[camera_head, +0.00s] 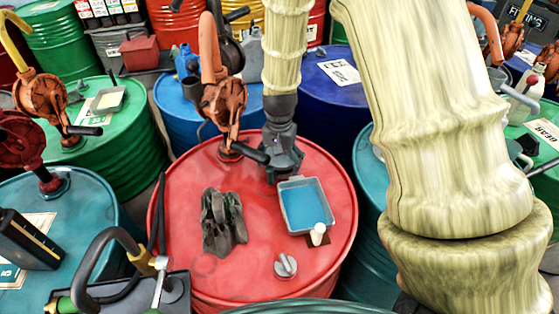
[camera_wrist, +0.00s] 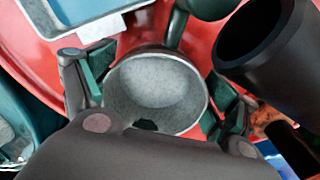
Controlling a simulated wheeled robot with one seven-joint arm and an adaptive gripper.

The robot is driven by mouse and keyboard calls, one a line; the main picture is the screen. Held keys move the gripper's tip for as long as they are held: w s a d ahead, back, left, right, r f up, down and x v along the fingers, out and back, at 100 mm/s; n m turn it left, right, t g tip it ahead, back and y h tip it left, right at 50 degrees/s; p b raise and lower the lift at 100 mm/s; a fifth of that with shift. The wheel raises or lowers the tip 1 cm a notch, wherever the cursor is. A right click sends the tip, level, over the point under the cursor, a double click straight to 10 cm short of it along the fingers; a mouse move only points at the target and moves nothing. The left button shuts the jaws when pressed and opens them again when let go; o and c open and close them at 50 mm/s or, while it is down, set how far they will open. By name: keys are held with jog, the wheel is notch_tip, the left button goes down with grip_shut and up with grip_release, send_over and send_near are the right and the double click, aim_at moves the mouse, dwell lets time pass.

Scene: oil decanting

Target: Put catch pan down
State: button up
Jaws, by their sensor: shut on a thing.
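My gripper (camera_wrist: 158,92) is shut on a round grey open vessel (camera_wrist: 150,83); its pads press on both sides of the rim. I cannot tell for sure whether this is the catch pan. In the head view my gripper (camera_head: 284,160) points down over the back right of the red drum (camera_head: 185,260), and the vessel is hard to make out there. A rectangular grey tray with a blue inside (camera_head: 304,205) lies on the drum just in front of the gripper. It also shows at the top left of the wrist view (camera_wrist: 72,30). Whether the vessel touches the drum top is unclear.
An orange hand pump (camera_head: 224,100) stands at the drum's back, its dark spout (camera_head: 250,153) close left of my gripper. A dark crumpled rag (camera_head: 222,222), a small white cup (camera_head: 318,234) and a grey cap (camera_head: 286,265) are on the drum. Its left front is clear.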

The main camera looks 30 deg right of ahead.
jog(key=o, duration=1)
jog(key=shift+o, duration=0.2)
